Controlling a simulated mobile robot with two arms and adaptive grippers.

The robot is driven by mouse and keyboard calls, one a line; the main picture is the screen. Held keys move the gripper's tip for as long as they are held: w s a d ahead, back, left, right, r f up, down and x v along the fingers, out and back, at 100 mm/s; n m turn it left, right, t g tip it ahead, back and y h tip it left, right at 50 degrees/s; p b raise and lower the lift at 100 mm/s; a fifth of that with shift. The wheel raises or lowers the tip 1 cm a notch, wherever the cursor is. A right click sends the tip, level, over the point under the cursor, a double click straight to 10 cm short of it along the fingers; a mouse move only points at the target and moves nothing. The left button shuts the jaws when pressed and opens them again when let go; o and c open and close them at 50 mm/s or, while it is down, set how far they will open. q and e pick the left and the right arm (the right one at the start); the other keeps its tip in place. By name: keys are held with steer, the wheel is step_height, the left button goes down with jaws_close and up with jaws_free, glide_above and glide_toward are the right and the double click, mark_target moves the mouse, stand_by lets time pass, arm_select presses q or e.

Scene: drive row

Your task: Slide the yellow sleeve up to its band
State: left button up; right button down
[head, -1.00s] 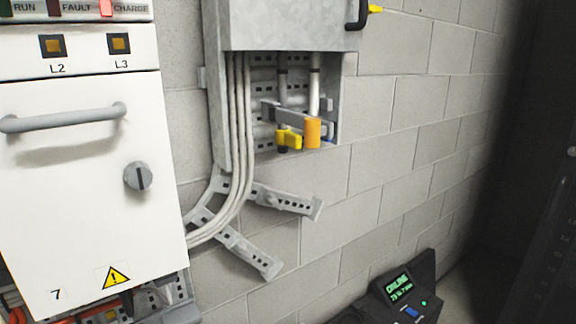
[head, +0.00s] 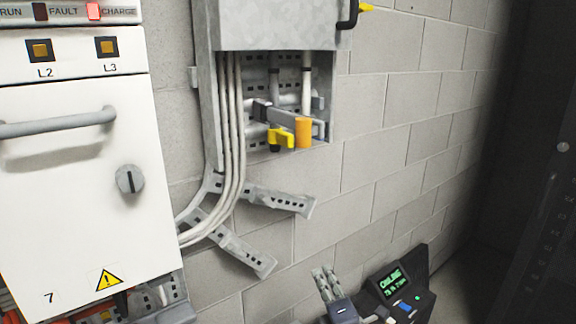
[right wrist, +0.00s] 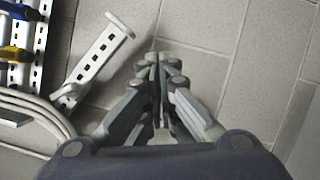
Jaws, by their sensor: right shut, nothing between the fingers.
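The yellow-orange sleeve (head: 303,132) sits low on a white vertical pipe in the grey wall box in the head view. A dark band (head: 306,69) rings this pipe well above the sleeve, with bare pipe between them. A grey bar crosses beside the sleeve's top. My right gripper (head: 323,271) is low in the head view, below the sleeve and apart from it. In the right wrist view its fingers (right wrist: 160,62) are together with nothing between them. I cannot make out the sleeve for certain there. My left gripper is not in view.
A yellow lever (head: 281,138) is just left of the sleeve. Grey cables (head: 232,150) and slotted brackets (head: 275,200) hang below the box. A white cabinet (head: 70,190) stands left. A dark console (head: 400,290) is right of my gripper. The block wall right of the box is clear.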

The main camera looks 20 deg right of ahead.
step_height(320, 180, up, 7)
steer(key=w+a+n+t+y, duration=0.1)
steer(key=w+n+t+y, duration=0.2)
steer(key=n, duration=0.4)
steer(key=n+t+y+p, duration=0.3)
steer(key=n+y+p, duration=0.4)
steer(key=n, duration=0.5)
glide_toward(278, 144)
steer(key=x, duration=0.5)
steer(key=shift+w+d+f, duration=0.15)
steer(key=shift+w+f, duration=0.2)
steer(key=shift+f, duration=0.1)
